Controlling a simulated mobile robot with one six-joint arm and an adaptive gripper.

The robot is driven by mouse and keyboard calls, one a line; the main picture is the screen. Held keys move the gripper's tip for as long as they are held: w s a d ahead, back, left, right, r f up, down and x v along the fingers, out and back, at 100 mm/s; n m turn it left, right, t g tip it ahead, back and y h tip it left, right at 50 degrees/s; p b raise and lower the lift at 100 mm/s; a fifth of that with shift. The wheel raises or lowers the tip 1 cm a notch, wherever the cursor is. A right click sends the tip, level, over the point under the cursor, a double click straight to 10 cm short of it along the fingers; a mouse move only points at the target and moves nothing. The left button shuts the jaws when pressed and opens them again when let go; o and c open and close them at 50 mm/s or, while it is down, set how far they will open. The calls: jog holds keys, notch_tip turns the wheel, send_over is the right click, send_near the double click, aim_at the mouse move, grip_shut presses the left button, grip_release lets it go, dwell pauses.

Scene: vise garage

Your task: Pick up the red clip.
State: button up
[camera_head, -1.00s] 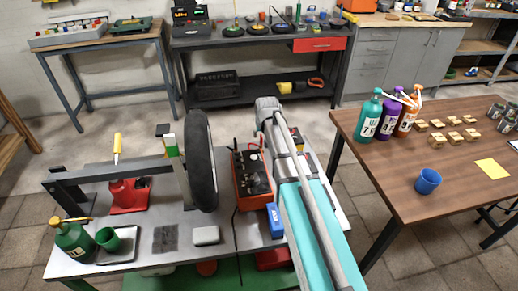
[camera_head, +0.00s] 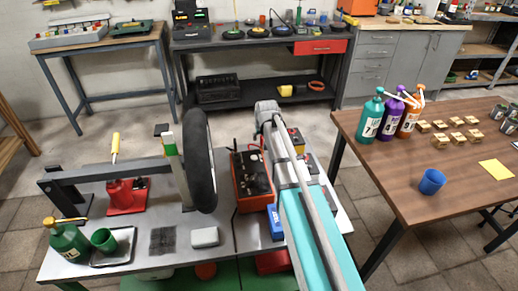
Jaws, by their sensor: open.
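A red box with a black top (camera_head: 252,180), which looks like a charger, stands on the grey metal workbench (camera_head: 222,236), left of my arm. A small red piece (camera_head: 262,143) shows at its back edge, close beside my arm. It may be the red clip, but it is too small to tell. Another box with a red and yellow top (camera_head: 297,139) is partly hidden on the arm's right side. My arm reaches up across the bench from the lower right. My gripper is not visible; the arm's own links hide the area around its end.
A black wheel (camera_head: 199,160) stands upright left of the charger. A blue box (camera_head: 275,222) and a white block (camera_head: 205,237) lie near the bench front. A green bottle (camera_head: 69,240) and cup (camera_head: 104,240) stand at left. A brown table (camera_head: 400,180) is at right.

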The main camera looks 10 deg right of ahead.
jog(key=shift+b+x, duration=1)
jog(key=shift+x, duration=0.45)
jog(key=shift+r, duration=0.1)
grip_shut()
